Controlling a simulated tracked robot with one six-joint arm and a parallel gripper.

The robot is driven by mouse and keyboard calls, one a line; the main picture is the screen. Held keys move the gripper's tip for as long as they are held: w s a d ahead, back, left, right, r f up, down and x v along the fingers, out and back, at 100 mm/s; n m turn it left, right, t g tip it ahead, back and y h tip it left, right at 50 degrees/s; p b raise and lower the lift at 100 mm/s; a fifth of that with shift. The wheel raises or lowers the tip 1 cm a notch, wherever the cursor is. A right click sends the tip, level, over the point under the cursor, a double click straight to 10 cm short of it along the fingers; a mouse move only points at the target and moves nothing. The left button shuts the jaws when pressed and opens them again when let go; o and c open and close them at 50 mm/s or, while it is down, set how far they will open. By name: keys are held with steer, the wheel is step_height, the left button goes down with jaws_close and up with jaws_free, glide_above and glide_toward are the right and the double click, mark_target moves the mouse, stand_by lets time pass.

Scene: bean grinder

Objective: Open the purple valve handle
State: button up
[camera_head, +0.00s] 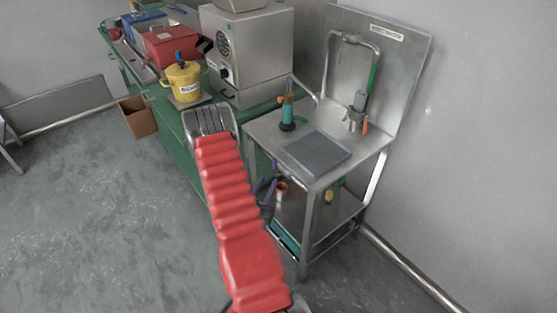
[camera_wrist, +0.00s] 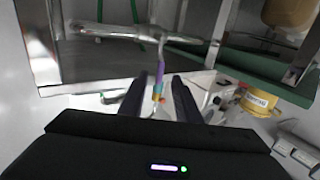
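The purple valve handle (camera_wrist: 160,70) is a thin upright piece in the wrist view, on a silver pipe (camera_wrist: 110,32). Coloured bands, orange and teal, show just below it. My gripper (camera_wrist: 159,84) is open, with its two dark fingers on either side of the handle in this view. I cannot tell whether the fingers touch it or how deep it sits between them. In the head view a small purple piece (camera_head: 274,166) shows under the steel table, beside my dark gripper (camera_head: 264,190).
A steel table (camera_head: 262,128) with a grey plate (camera_head: 316,152) and a teal bottle (camera_head: 288,108) stands above my gripper; its leg is close to the right. A green bench (camera_head: 165,118) with a yellow pot (camera_head: 184,82) is at left.

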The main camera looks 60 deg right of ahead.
mark_target(275, 164)
steer(key=w+d, duration=0.1)
steer(key=d, duration=1.2)
steer(key=shift+w+d, duration=0.3)
jaws_close()
steer(key=shift+s, duration=0.1)
steer(key=shift+s+d, duration=0.15)
